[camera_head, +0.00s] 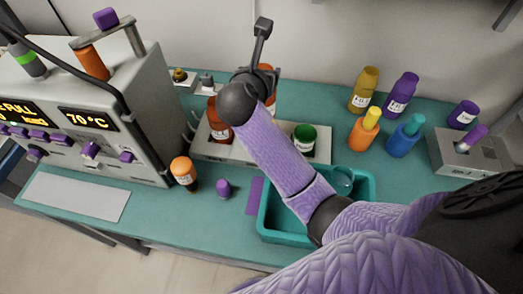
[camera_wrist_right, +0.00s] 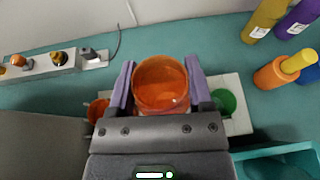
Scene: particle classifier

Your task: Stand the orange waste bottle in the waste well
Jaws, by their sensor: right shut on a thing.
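My right gripper (camera_wrist_right: 161,88) is shut on an orange bottle (camera_wrist_right: 162,82), with one finger on each side of it. In the head view the held orange bottle (camera_head: 270,72) is mostly hidden behind my right wrist. It is over or near a pale block (camera_head: 322,147), between a red-orange bottle (camera_head: 220,125) and a green-topped container (camera_head: 304,137) standing in that block. The block also shows under the gripper in the wrist view (camera_wrist_right: 240,122). The waste well is hidden, and I cannot tell whether the bottle's base touches the block. My left gripper is out of view.
A grey machine (camera_head: 150,100) stands left. A dark bottle with an orange cap (camera_head: 183,172) and a purple cap (camera_head: 223,188) are in front of the block. A teal tray (camera_head: 268,228) lies beneath my right arm. Several coloured bottles (camera_head: 365,90) stand at the back right.

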